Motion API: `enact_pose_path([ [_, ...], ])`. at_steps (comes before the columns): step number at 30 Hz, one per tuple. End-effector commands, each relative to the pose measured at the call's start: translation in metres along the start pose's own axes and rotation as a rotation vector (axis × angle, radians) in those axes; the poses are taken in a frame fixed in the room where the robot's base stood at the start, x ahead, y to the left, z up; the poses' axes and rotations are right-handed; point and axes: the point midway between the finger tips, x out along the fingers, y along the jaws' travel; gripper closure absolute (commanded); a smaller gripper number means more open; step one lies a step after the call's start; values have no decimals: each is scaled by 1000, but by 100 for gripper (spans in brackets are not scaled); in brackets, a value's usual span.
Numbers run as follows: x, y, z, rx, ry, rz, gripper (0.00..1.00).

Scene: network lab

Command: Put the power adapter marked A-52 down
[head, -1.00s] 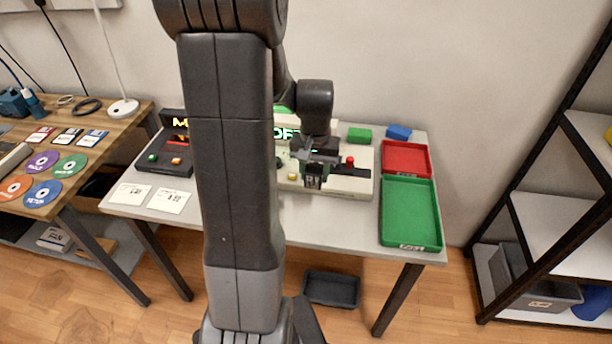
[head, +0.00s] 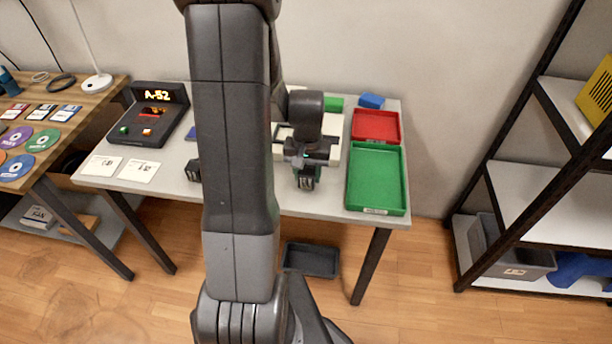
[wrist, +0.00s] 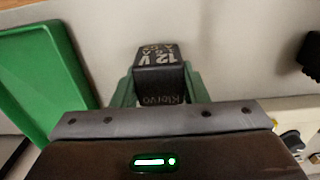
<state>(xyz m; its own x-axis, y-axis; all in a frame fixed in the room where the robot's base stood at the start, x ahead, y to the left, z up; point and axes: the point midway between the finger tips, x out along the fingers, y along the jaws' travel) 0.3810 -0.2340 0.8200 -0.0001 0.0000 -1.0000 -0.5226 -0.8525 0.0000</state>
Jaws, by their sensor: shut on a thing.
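My gripper (head: 306,172) is shut on a black power adapter (head: 306,184) over the front part of the grey table (head: 250,205), left of the green tray. In the wrist view, the adapter (wrist: 157,58) sits between the green fingers of my gripper (wrist: 160,84). White print on it reads "12 V" and "Klervo"; the smaller lines are hard to read. I cannot tell whether its underside touches the table. A dark display unit (head: 158,112) at the table's left shows "A-52".
A green tray (head: 400,180) and a red tray (head: 376,140) stand at the table's right. A pale device (head: 335,150) is behind my gripper. Another black block (head: 193,170) and two white cards (head: 138,170) lie left. A dark bin (head: 311,260) is on the floor.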

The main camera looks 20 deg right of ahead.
Motion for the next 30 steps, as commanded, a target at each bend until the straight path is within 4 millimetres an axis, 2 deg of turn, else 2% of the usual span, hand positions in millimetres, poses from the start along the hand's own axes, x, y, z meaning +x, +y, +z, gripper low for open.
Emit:
enact_pose_path([
  [4,17,0,0,0,-1,0,87],
  [17,24,0,0,0,1,0,87],
  [18,22,0,0,0,1,0,52],
  [20,22,0,0,0,0,0,41],
  [30,20,0,0,0,1,0,38],
])
